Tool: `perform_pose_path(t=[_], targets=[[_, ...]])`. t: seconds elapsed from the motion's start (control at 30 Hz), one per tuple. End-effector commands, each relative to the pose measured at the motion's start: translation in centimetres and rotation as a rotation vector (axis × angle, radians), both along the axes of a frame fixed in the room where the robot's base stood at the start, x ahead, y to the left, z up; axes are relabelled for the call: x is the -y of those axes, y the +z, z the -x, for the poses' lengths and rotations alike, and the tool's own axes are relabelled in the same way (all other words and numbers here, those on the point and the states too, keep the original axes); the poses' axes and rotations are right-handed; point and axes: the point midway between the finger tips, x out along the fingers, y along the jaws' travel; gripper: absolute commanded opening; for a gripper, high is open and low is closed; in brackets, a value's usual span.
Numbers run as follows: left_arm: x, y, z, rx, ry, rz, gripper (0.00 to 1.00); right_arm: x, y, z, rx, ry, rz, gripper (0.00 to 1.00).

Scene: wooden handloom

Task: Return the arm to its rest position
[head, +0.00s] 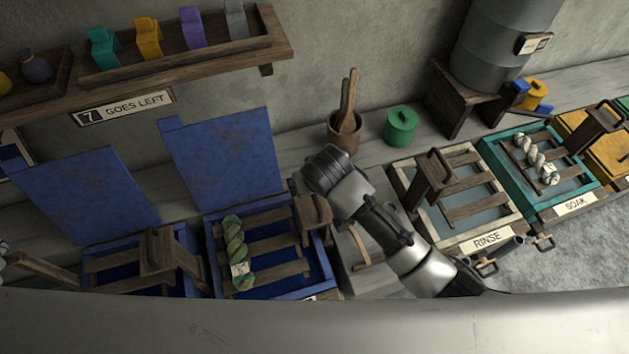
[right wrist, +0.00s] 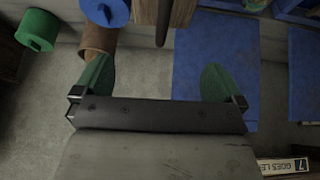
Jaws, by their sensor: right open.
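My right arm (head: 385,225) reaches in from the lower right in the head view, over the gap between the blue vats and the rinse vat. Its gripper end (head: 297,184) points left, above the right blue vat's far right corner. In the right wrist view the two green fingers of my right gripper (right wrist: 156,82) stand wide apart with nothing between them. My left gripper does not show in either view.
A blue vat (head: 328,262) holds a green twisted skein (head: 235,245). A brown pot (head: 343,138) with wooden sticks and a green lidded tin (head: 401,125) stand behind my arm. The rinse vat (head: 455,238) and teal soak vat (head: 530,200) are to the right.

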Motion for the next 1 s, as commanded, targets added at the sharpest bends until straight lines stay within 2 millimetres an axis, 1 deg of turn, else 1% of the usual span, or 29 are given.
perform_pose_path(t=[0.3, 0.37, 0.47, 0.57, 0.6, 0.7, 0.8, 0.9, 1.0], targets=[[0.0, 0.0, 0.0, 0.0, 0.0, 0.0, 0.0, 0.0, -0.1, 0.1, -0.002, 0.0, -0.003, 1.0], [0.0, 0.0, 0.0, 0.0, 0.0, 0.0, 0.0, 0.3, -0.2, 0.6, -0.008, -0.002, -0.01, 1.0], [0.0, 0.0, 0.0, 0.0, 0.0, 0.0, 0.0, 1.3, -0.4, 2.6, -0.029, -0.008, -0.038, 1.0], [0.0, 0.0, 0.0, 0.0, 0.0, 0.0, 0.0, 3.6, -0.6, 5.7, -0.058, -0.027, -0.068, 1.0], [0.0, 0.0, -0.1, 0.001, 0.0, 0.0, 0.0, 4.9, -0.6, 7.1, -0.067, -0.038, -0.078, 1.0], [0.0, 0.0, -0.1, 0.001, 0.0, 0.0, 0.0, 8.4, -0.4, 10.6, -0.086, -0.068, -0.081, 1.0], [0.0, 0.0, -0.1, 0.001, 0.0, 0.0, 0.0, 11.3, 0.0, 13.3, -0.096, -0.092, -0.067, 1.0], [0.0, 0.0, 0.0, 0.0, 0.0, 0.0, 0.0, 13.5, 0.5, 15.4, -0.103, -0.108, -0.047, 1.0], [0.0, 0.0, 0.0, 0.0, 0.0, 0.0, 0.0, 15.3, 1.0, 17.3, -0.11, -0.122, -0.026, 1.0]])
